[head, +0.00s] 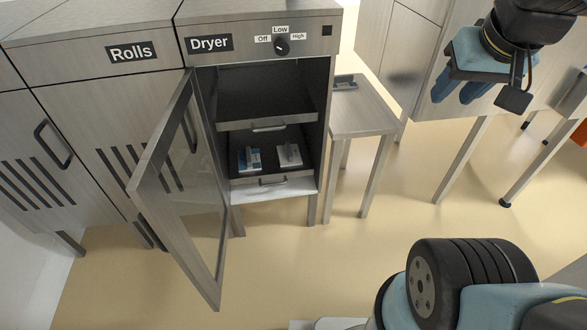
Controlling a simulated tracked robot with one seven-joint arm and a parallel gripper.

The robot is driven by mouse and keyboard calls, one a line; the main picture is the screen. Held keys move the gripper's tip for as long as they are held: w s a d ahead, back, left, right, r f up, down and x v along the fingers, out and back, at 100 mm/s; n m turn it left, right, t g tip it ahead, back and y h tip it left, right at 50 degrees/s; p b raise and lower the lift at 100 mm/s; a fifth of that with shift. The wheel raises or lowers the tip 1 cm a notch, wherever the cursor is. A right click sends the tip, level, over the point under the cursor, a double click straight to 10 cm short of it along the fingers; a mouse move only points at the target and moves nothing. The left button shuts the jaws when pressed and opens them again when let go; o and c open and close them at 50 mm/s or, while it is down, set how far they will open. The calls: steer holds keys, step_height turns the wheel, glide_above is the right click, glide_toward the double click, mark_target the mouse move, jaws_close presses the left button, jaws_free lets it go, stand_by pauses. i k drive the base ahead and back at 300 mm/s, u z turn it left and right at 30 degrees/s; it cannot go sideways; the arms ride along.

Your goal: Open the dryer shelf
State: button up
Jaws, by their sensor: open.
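The dryer (258,45) stands at the centre left, with a dark inside. Its glass door (172,190) is swung wide open to the left. Inside are an upper shelf (240,125) with a small front handle (268,128) and a lower shelf (300,182) with its own handle (273,182). The upper shelf looks empty. Two small packs, one blue and white (249,159) and one pale (289,154), lie on the lower shelf. My gripper (458,97) is at the upper right, open and empty, pointing down, well apart from the dryer.
A small side table (365,115) with a small object (345,82) on it stands just right of the dryer. A Rolls cabinet (110,85) adjoins it on the left. A larger metal unit (390,50) stands behind my gripper. The floor in front is clear.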

mark_target(267, 142)
steer(key=z, duration=0.5)
steer(key=k, duration=1.25)
steer(key=u, duration=0.9)
steer(key=i, duration=1.3)
